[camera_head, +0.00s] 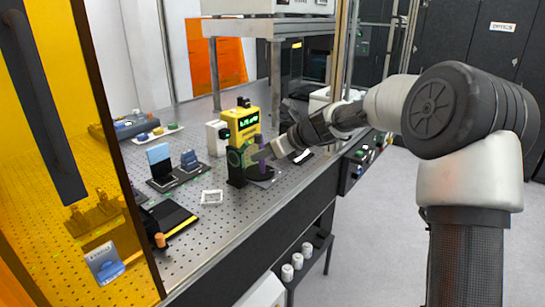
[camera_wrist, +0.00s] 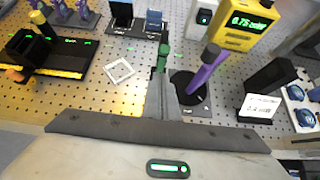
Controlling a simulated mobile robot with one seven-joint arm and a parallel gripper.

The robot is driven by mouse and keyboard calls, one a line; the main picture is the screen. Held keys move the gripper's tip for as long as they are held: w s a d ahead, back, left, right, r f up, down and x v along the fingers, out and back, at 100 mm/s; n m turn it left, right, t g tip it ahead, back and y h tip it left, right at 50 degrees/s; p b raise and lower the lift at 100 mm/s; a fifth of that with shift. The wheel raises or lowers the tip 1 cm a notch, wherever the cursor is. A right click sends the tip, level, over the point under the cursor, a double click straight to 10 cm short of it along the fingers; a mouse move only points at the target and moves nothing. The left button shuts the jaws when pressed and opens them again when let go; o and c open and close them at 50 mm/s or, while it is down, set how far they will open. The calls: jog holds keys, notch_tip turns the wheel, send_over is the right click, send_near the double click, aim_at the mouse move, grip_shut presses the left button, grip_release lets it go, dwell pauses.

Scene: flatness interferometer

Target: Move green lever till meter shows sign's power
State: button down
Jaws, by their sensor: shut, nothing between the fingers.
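The green lever (camera_wrist: 163,55) stands upright just beyond my gripper's tips in the wrist view; whether they touch I cannot tell. My gripper (camera_wrist: 163,84) is shut and empty. A purple post (camera_wrist: 206,68) rises from a dark round base (camera_wrist: 188,88) just right of the fingers. The yellow meter (camera_wrist: 252,22) shows green digits that look like 0.75 mW; it also stands on the bench in the head view (camera_head: 243,119). A small white sign (camera_wrist: 259,107) stands to the right; its number looks like 2.2 mW but is blurred.
The perforated bench (camera_head: 190,100) carries a white square frame (camera_wrist: 120,71) left of the lever and a black box (camera_wrist: 270,75) behind the sign. Blue-topped parts (camera_wrist: 303,118) lie at the far right. An amber panel (camera_head: 70,200) closes off the left side.

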jog(key=shift+w+a+r, duration=0.5)
jog(key=shift+a+r, duration=0.2)
jog(key=shift+r, duration=0.15)
